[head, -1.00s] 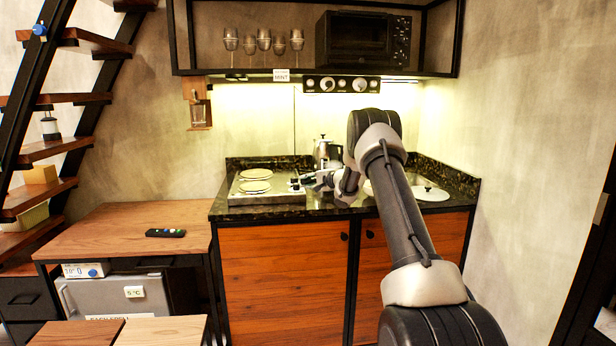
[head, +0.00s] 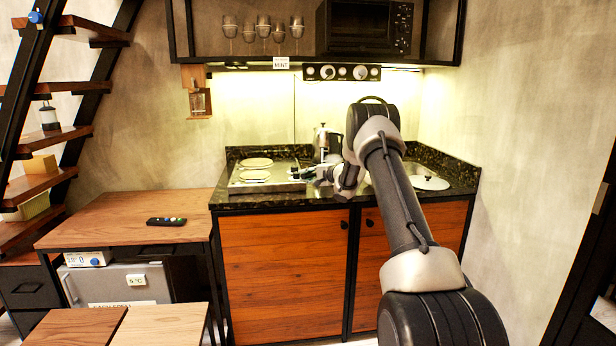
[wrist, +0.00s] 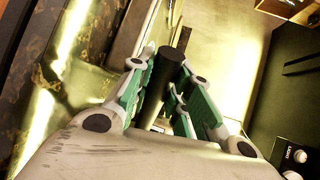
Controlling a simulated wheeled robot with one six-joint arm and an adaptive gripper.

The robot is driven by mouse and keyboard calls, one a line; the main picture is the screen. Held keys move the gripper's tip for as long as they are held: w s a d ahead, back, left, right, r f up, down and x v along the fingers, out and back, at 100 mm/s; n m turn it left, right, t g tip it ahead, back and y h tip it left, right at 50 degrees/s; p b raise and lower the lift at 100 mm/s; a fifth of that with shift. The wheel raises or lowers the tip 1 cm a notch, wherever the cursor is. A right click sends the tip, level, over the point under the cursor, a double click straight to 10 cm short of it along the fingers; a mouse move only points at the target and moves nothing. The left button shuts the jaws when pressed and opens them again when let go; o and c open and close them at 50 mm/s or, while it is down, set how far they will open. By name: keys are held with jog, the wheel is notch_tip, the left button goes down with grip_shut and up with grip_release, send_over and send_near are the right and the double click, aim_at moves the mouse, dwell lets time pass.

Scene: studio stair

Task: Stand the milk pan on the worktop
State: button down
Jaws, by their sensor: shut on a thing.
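My gripper (wrist: 168,95) is shut on a dark round handle (wrist: 160,76), which lies between its green-padded fingers in the wrist view. I take this to be the milk pan's handle; the pan's body is not clear in either view. In the head view my gripper (head: 307,173) is low over the worktop, at the right edge of the hob. The black speckled stone worktop (head: 285,199) runs below it. I cannot tell whether the pan touches the worktop. My arm hides part of the worktop to the right.
The hob (head: 240,187) with two pale round plates is left of my gripper. A shiny metal vessel (head: 322,146) stands close behind it. A sink with a pale round item (head: 430,183) is right of my arm. A shelf with glasses and an oven (head: 365,30) hangs above.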

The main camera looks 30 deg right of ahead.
jog(key=shift+f, duration=0.25)
jog(key=c, duration=1.2)
grip_release()
jog(key=shift+c, duration=0.2)
jog(key=shift+f, duration=0.1)
jog(key=v, duration=1.2)
